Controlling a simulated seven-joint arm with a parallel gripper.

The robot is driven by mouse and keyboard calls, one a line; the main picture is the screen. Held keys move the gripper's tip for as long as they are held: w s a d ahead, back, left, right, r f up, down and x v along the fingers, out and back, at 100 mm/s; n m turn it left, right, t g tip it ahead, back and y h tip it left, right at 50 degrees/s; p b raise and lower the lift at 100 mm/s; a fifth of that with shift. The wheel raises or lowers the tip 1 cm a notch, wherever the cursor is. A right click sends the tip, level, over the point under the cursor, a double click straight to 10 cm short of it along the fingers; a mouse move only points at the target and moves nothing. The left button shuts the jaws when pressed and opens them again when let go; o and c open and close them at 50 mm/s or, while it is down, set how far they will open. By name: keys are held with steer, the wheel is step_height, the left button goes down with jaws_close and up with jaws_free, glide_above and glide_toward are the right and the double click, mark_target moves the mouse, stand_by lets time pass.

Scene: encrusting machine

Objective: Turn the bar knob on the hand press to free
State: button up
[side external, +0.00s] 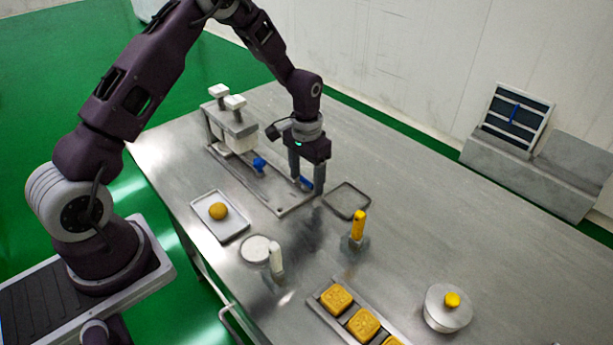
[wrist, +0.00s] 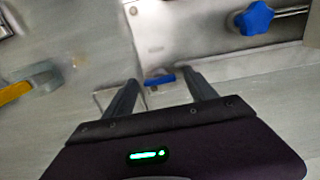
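A small blue bar knob (side external: 307,183) sits at the near right end of a long metal base (side external: 292,208), whose far left end carries a machine with white-topped posts (side external: 233,125). I cannot tell for sure which part is the hand press. My gripper (side external: 307,187) points down over this end of the base, with its two fingers apart on either side of the knob. In the wrist view, the blue knob (wrist: 160,79) shows between the open fingertips (wrist: 161,83). Whether either finger touches it cannot be told.
A blue star knob (side external: 259,163) stands farther along the base. An empty tray (side external: 347,201), a yellow-handled tool (side external: 358,226), a white-handled tool (side external: 276,260) and a tray with a dough ball (side external: 232,229) are close by.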

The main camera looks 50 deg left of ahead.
mark_target(306, 179)
step_height(306, 179, up, 7)
steer(key=shift+r, duration=0.1)
stand_by(0.3)
steer(key=s+d+r+t, duration=0.1)
steer(key=s+d+r, duration=0.1)
steer(key=s+r, duration=0.45)
steer(key=s+d+r+t, duration=0.1)
steer(key=s+d+r, duration=0.15)
steer(key=r, duration=0.75)
steer(key=s+d+r+t, duration=0.1)
steer(key=s+r, duration=0.1)
steer(key=s, duration=0.8)
steer(key=s+d+r+t, duration=0.1)
steer(key=s+t, duration=0.1)
steer(key=s, duration=0.7)
steer(key=shift+s+d+r+t, duration=0.3)
steer(key=shift+s+r, duration=0.05)
